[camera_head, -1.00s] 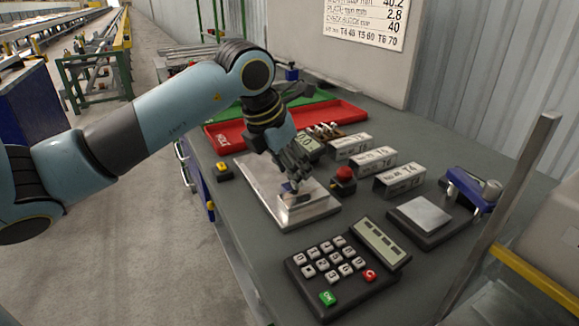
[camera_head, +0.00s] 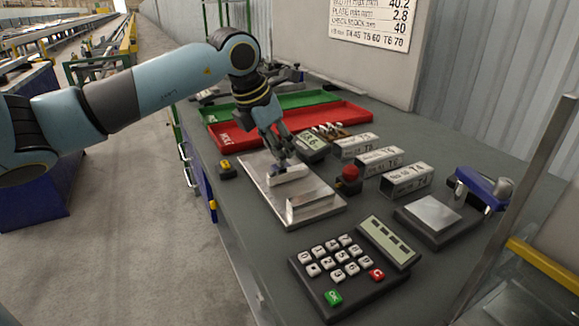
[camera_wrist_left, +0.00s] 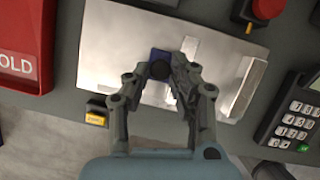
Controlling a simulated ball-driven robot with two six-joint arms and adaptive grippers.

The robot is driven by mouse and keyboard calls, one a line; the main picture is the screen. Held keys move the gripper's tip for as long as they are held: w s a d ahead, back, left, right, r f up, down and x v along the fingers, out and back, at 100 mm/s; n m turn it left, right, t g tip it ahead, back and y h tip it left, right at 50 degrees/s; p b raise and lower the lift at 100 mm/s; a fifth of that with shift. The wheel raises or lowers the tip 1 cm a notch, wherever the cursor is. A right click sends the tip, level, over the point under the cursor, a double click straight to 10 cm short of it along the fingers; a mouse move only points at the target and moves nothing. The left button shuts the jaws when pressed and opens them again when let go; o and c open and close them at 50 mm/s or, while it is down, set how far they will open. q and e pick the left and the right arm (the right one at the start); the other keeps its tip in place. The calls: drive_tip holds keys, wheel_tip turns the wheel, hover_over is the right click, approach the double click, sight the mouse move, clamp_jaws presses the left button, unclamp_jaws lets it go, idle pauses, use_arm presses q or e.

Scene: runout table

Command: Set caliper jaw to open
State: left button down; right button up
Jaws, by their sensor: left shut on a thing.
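The caliper is a pale metal plate (camera_head: 258,165) on the bench. Its fixed jaw block (camera_head: 312,207) is at the near end. Its sliding jaw (camera_head: 288,176) stands further back on the plate, with a clear gap between the two. My left gripper (camera_head: 280,158) is over the sliding jaw, shut on its small blue grip piece (camera_wrist_left: 159,60), which the fingers partly hide. The wrist view also shows the sliding jaw (camera_wrist_left: 189,48) and the fixed jaw (camera_wrist_left: 246,88) apart. A small display (camera_head: 312,140) stands behind the plate; its digits are hard to read. My right gripper is not in view.
A red button (camera_head: 349,173) and several labelled grey blocks (camera_head: 379,159) stand to the right. A keypad (camera_head: 340,262) is in front. Red (camera_head: 232,133) and green (camera_head: 290,101) trays lie behind. A yellow button (camera_head: 226,167) is to the left.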

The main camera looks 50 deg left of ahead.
use_arm(q)
drive_tip(key=shift+w+a, duration=0.15)
drive_tip(key=shift+a, duration=0.5)
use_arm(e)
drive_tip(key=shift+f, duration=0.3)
use_arm(q)
drive_tip(key=c, duration=1.1)
unclamp_jaws()
drive_tip(key=shift+v, duration=3.75)
